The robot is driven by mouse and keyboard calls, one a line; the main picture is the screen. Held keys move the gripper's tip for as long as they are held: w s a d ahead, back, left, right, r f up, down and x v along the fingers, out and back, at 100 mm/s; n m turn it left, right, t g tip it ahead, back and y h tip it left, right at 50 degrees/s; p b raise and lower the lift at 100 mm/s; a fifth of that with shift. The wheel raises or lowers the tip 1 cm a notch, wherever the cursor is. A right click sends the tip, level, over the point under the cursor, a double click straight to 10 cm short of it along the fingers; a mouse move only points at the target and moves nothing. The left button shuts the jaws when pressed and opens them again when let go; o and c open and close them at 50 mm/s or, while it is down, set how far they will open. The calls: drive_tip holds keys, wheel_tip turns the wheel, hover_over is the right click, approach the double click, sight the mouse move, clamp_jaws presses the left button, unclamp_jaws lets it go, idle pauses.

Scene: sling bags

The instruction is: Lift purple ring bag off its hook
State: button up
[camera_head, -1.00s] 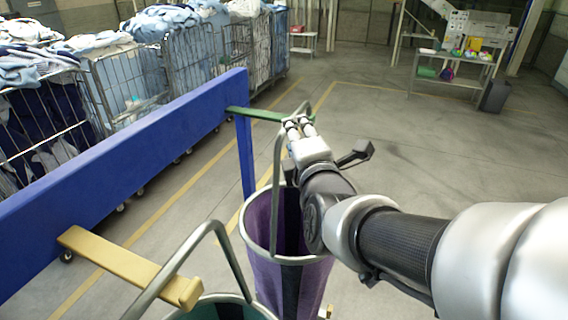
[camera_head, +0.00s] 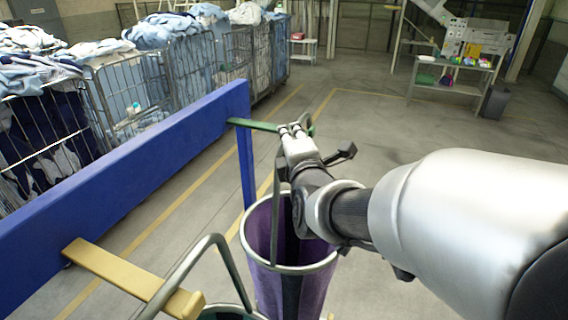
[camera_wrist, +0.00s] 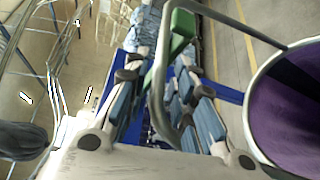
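The purple ring bag (camera_head: 312,290) hangs below the green hook (camera_head: 262,126), which sticks out from the blue rail. Its grey handle rises from the metal ring towards the hook; the top is partly hidden by my gripper (camera_head: 290,130). In the wrist view, my gripper (camera_wrist: 160,68) is open, with one finger on each side of the grey handle (camera_wrist: 156,98). The green hook (camera_wrist: 182,24) also shows between the fingers, close to the handle. The bag's purple inside (camera_wrist: 288,115) is at the right. Whether a finger touches the handle is unclear.
A yellow hook (camera_head: 130,272) on the blue rail (camera_head: 110,185) is nearer to me, beside a second bag's grey handle (camera_head: 180,268). Wire laundry carts (camera_head: 188,70) stand behind the rail. Open floor lies right of the bag, with a shelf table (camera_head: 450,80) far back.

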drive_tip(key=shift+s, duration=0.1)
clamp_jaws()
idle(0.6)
drive_tip(key=shift+r, duration=0.2)
